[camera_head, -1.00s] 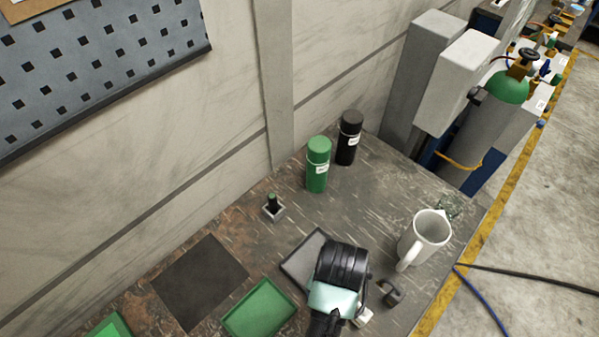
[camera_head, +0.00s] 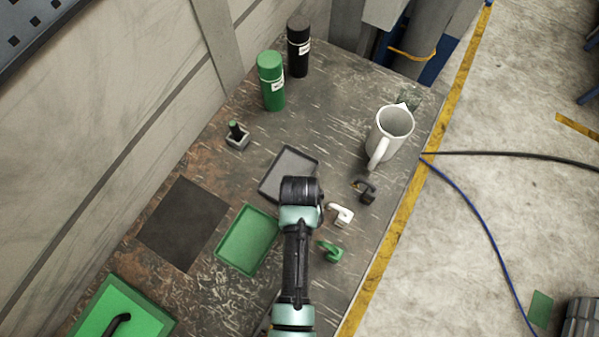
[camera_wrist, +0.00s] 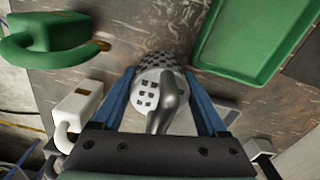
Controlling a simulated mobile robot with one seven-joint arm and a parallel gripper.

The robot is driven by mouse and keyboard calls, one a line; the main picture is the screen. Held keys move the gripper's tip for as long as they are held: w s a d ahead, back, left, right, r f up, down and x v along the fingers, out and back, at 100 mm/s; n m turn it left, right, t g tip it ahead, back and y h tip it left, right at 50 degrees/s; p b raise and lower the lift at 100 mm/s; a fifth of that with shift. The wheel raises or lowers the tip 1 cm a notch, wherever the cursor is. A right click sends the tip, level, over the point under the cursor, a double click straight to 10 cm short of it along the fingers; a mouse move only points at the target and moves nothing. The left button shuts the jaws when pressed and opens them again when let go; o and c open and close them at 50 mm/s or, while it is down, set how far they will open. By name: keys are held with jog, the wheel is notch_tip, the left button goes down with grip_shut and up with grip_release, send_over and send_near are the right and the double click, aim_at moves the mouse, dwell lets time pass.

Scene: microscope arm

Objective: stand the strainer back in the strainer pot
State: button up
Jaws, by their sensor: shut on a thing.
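A pale strainer (camera_wrist: 148,90) with square holes and a grey curved handle is between the two blue fingers of my gripper (camera_wrist: 160,98) in the wrist view. My gripper is shut on it. In the head view, my wrist hides the gripper and strainer, at the near corner of a grey tray (camera_head: 292,168). A small square grey pot (camera_head: 237,141) stands farther back left, with a dark green-topped piece in it. A white mug (camera_head: 389,132) stands at the right. I cannot tell for sure which is the strainer pot.
A green tray (camera_head: 246,240) lies left of my arm. White (camera_head: 340,214), green (camera_head: 329,251) and black (camera_head: 364,189) hooked pieces lie to its right. Green (camera_head: 271,82) and black (camera_head: 298,48) bottles stand behind. Bare bench lies between the small pot and the mug.

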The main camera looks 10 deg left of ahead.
jog(key=shift+f, duration=0.15)
jog(key=o, duration=1.4)
jog(key=shift+c, duration=0.2)
